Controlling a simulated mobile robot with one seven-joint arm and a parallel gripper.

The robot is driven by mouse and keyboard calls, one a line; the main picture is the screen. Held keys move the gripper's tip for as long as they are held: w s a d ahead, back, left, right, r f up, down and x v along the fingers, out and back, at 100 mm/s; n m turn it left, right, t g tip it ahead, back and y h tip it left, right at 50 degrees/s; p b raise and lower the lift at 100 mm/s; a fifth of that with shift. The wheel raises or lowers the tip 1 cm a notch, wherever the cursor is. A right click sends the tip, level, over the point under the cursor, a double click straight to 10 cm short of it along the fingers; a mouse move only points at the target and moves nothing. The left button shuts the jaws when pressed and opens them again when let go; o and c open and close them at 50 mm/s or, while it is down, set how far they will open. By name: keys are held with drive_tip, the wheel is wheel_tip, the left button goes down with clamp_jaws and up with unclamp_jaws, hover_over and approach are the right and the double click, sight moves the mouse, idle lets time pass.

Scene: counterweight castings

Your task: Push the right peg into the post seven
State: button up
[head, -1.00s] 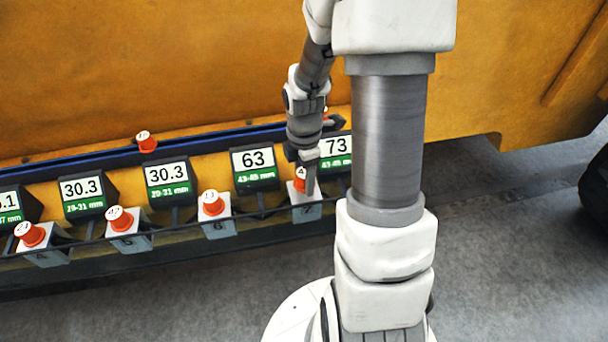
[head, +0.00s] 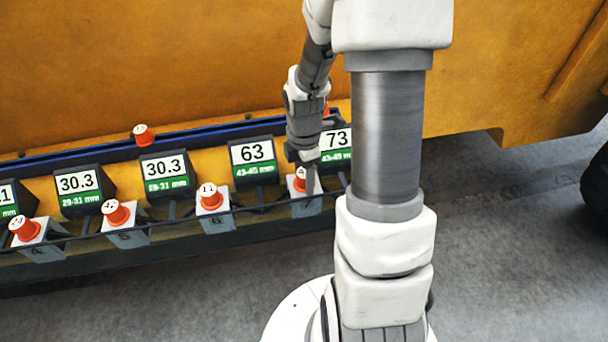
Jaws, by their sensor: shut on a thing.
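Post seven (head: 306,207) is a grey-white block on the front rail, just left of my column. An orange peg with a white numbered top (head: 299,181) stands at the top of this post. My gripper (head: 307,182) points down over post seven and is shut on this peg. The fingers hide part of the peg and its number. I cannot tell how deep the peg sits in the post.
Other posts to the left carry orange pegs (head: 209,197) (head: 115,213) (head: 25,229). Dark display boxes (head: 255,157) stand behind the posts. A loose-standing orange peg (head: 143,135) is on the blue rail behind. Grey floor (head: 500,250) is open at the right.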

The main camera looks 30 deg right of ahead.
sight(304, 173)
drive_tip(key=o, duration=1.5)
drive_tip(key=shift+c, duration=0.2)
wheel_tip(304, 173, up, 17)
drive_tip(key=p, duration=0.1)
drive_tip(key=shift+r, duration=0.2)
